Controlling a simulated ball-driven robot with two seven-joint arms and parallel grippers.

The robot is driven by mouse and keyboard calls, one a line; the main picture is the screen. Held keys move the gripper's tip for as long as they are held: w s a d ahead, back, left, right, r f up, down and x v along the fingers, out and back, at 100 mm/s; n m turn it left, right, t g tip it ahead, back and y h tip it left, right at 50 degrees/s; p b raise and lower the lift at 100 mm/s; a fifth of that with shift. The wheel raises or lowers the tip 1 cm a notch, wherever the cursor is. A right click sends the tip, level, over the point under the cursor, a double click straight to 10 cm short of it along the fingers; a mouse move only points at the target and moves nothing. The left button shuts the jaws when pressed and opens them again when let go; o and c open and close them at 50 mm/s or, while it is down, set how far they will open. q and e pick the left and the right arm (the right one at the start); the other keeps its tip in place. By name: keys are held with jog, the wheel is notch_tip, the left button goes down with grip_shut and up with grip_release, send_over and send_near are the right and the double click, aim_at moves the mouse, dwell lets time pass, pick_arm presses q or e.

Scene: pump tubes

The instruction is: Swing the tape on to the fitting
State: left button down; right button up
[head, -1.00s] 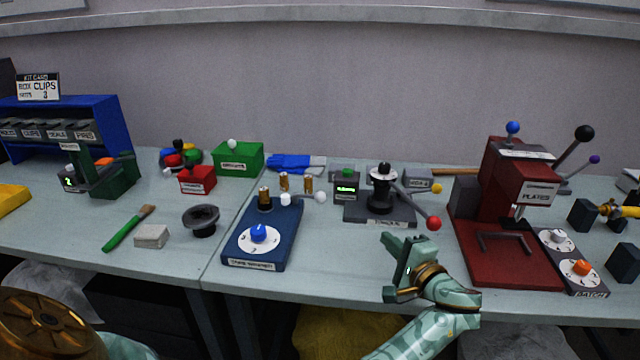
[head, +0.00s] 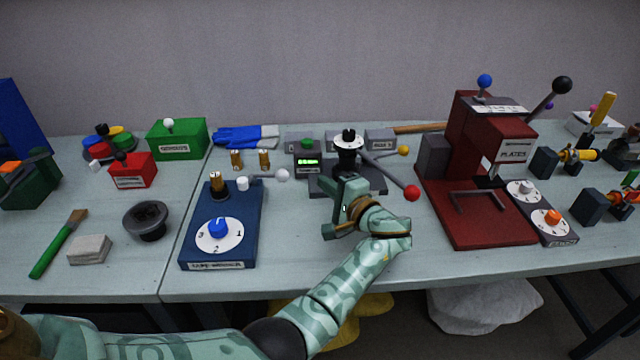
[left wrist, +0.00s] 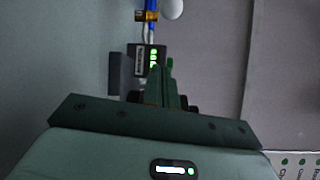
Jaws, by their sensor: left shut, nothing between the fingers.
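The blue tape base (head: 240,225) stands on the bench, left of centre, with a blue dial (head: 218,229) on a numbered white plate. A brass fitting (head: 217,186) stands upright at its back. A small white roll, likely the tape (head: 243,184), sits right beside the fitting, on a swing arm ending in a white ball (head: 283,175). I cannot tell whether roll and fitting touch. My left gripper (head: 335,208) is shut and empty, right of the base and apart from the white ball. Its shut fingers show in the left wrist view (left wrist: 165,90). My right gripper is out of view.
A grey press (head: 348,165) with a red-balled lever (head: 411,193) stands just behind and right of my left gripper. A small box with a green display (head: 307,162) is behind it. A red press (head: 475,170) stands further right. Loose brass fittings (head: 250,159) stand behind the base.

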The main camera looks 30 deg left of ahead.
pick_arm(q)
jog(key=b+x, duration=0.1)
jog(key=x, duration=0.6)
jog(key=shift+w+a+f, duration=0.1)
jog(key=shift+a, duration=0.15)
jog(key=s, duration=0.1)
jog(key=s+p, duration=0.1)
jog(key=s+r, duration=0.1)
jog(key=shift+a+p, duration=0.35)
jog(key=shift+p, duration=0.05)
jog(key=shift+s+r, duration=0.1)
jog(key=shift+s, duration=0.25)
jog(key=shift+s, duration=0.1)
